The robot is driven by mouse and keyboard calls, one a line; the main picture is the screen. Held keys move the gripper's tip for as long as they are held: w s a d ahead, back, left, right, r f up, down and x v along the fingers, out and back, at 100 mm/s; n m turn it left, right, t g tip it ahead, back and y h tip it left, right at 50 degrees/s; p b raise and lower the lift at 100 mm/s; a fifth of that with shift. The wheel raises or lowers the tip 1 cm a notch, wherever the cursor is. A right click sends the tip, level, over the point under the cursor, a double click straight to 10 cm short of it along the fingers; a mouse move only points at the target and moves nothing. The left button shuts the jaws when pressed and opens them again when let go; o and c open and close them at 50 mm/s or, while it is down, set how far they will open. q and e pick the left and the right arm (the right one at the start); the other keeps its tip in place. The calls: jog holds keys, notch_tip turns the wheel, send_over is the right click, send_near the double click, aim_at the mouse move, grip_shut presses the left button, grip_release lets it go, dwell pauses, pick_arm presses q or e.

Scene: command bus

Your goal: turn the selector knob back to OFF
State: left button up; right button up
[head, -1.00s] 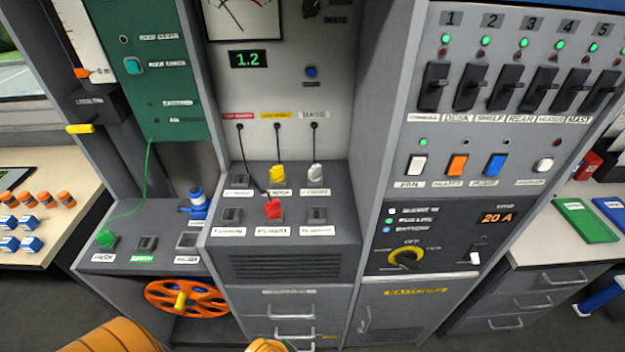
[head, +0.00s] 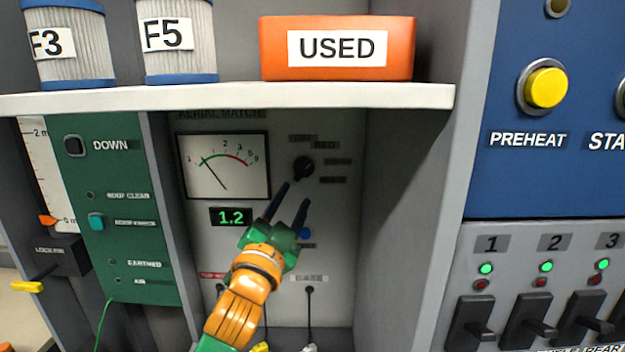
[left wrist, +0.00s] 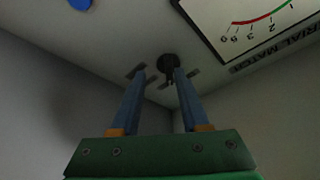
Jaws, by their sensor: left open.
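The selector knob (head: 303,167) is small, round and black, on the grey aerial-match panel right of the meter. Small labels sit above it and to its right; I cannot read its pointer setting. My left gripper (head: 294,194) is open, its two dark blue fingers pointing up toward the knob from just below. In the left wrist view the knob (left wrist: 169,66) shows beyond the fingertips of the left gripper (left wrist: 159,71), nearer the right finger. I cannot tell whether a finger touches it. My right gripper is not in view.
The meter (head: 223,166) and a green 1.2 display (head: 231,217) are left of the knob. A blue button (head: 305,232) is below it. A white shelf (head: 230,98) with an orange USED box (head: 337,48) overhangs the panel. A grey side wall (head: 405,200) bounds the recess at right.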

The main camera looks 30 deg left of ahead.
aim_at(301, 176)
pick_arm(q)
jog(key=shift+t, duration=0.3)
jog(key=r+p, duration=0.1)
jog(key=r, duration=0.1)
jog(key=w+r+p, duration=0.1)
jog(key=r+p, duration=0.1)
jog(key=shift+w, duration=0.2)
jog(key=shift+w+a, duration=0.15)
jog(key=shift+w, duration=0.2)
jog(key=shift+w+a+f, duration=0.2)
jog(key=shift+w+f, duration=0.1)
jog(key=shift+w, duration=0.25)
jog(key=shift+w+a+f, duration=0.2)
jog(key=shift+w+f, duration=0.05)
jog(key=shift+w, duration=0.3)
jog(key=shift+s+d+r, duration=0.2)
jog(key=shift+s+r, duration=0.05)
jog(key=shift+s, duration=0.15)
grip_shut()
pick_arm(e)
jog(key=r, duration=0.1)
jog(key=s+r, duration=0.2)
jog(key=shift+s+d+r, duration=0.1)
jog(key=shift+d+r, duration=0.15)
